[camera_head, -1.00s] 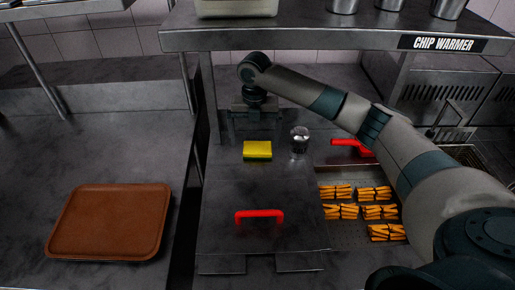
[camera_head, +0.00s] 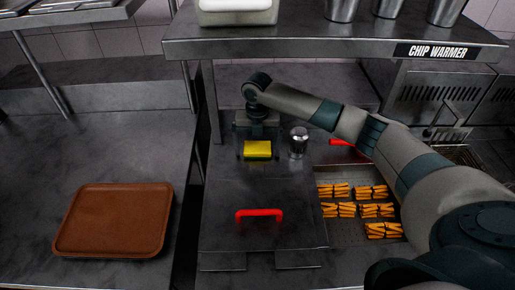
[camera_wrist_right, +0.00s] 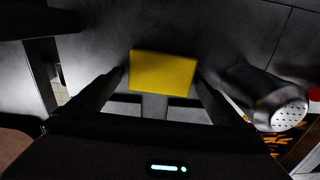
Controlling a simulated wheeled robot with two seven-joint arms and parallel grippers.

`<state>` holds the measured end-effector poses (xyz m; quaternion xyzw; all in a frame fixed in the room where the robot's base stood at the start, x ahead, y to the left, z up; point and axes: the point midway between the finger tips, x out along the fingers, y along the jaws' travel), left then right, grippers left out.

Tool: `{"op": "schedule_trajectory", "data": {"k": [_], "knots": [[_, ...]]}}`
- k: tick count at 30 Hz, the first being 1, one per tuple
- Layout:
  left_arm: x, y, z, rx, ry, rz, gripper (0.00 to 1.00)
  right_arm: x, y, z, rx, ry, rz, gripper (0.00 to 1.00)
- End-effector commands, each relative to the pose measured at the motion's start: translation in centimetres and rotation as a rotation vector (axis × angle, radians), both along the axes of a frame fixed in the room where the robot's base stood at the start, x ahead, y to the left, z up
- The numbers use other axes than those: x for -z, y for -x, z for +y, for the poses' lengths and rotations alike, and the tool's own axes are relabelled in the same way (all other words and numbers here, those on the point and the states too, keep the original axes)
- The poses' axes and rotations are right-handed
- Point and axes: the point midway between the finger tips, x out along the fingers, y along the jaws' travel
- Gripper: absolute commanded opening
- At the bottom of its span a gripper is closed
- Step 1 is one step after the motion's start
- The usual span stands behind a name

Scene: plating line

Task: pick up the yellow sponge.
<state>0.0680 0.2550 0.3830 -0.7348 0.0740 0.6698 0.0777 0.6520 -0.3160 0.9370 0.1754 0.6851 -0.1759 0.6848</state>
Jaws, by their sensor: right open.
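In the right wrist view the sponge (camera_wrist_right: 163,72) sits between the two open fingers of the right gripper (camera_wrist_right: 160,80), with a gap at the left finger small and hard to judge. I cannot tell whether a finger touches it. My left gripper does not show.
A metal shaker (camera_head: 299,141) stands close to the sponge's right; it also shows in the right wrist view (camera_wrist_right: 265,97). A red handle (camera_head: 259,213) is on the lid in front. Fries (camera_head: 357,200) lie at right. A brown tray (camera_head: 113,249) is at left. A shelf (camera_head: 330,46) hangs above.

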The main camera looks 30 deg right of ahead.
Motion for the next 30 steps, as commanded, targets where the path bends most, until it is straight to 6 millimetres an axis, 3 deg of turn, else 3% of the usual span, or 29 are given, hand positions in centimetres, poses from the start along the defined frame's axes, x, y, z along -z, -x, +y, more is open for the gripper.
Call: {"op": "schedule_trajectory", "data": {"k": [9, 15, 25, 30], "knots": [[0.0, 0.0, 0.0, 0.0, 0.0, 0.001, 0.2, 0.0, 0.0, 0.0, 0.0, 0.0, -0.001, 0.96], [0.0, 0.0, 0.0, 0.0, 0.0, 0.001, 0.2, 0.0, 0.0, 0.0, 0.0, 0.0, -0.001, 0.53], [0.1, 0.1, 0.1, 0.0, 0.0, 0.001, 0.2, -0.2, -0.1, 0.0, 0.0, 0.0, -0.001, 0.52], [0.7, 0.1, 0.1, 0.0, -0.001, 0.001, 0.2, -1.3, -0.1, 0.0, -0.001, 0.001, -0.003, 0.52]]}}
